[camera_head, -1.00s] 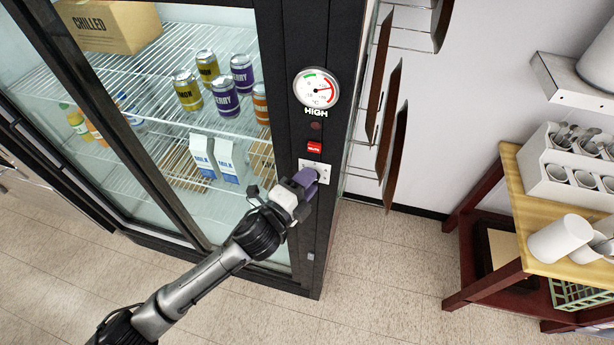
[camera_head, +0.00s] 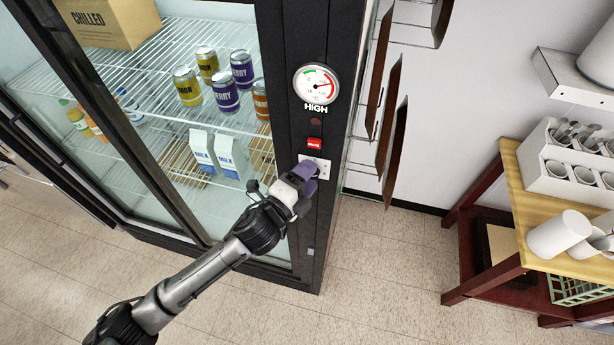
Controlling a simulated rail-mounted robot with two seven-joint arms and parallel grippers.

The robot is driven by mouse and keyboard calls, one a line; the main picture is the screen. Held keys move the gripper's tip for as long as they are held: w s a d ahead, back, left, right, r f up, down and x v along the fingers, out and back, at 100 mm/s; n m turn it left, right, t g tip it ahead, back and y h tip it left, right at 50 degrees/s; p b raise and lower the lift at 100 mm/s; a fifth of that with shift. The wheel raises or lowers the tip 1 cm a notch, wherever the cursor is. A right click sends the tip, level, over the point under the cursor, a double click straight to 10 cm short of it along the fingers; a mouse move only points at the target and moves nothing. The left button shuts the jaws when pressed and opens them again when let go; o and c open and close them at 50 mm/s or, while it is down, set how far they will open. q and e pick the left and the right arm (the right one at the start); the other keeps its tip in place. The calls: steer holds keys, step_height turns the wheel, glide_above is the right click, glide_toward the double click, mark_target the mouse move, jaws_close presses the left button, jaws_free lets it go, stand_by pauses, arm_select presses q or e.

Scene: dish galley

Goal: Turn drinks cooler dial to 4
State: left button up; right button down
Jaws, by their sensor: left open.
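The drinks cooler (camera_head: 289,95) is a tall black-framed glass-door cabinet. A round white gauge (camera_head: 316,83) with a red needle sits on its right-hand post, with the word HIGH under it. A red button (camera_head: 314,143) is below. Lower still is a pale plate (camera_head: 324,165), mostly covered by my left gripper; the dial and its numbers there are hidden. My left gripper (camera_head: 305,179) has purple fingers at the plate, and is open. I cannot tell if the fingers touch the dial. My right gripper is not in view.
Behind the glass are cans (camera_head: 225,92), milk cartons (camera_head: 231,157) and a box marked CHILLED (camera_head: 107,20) on wire shelves. Dark hanging boards (camera_head: 392,150) stick out right of the cooler. A wooden cart (camera_head: 514,207) with cutlery and white cups stands at right. Floor between is clear.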

arm_select(q)
steer(key=b+v, duration=0.4)
steer(key=v, duration=0.9)
steer(key=shift+s+a, duration=0.2)
steer(key=shift+s, duration=0.15)
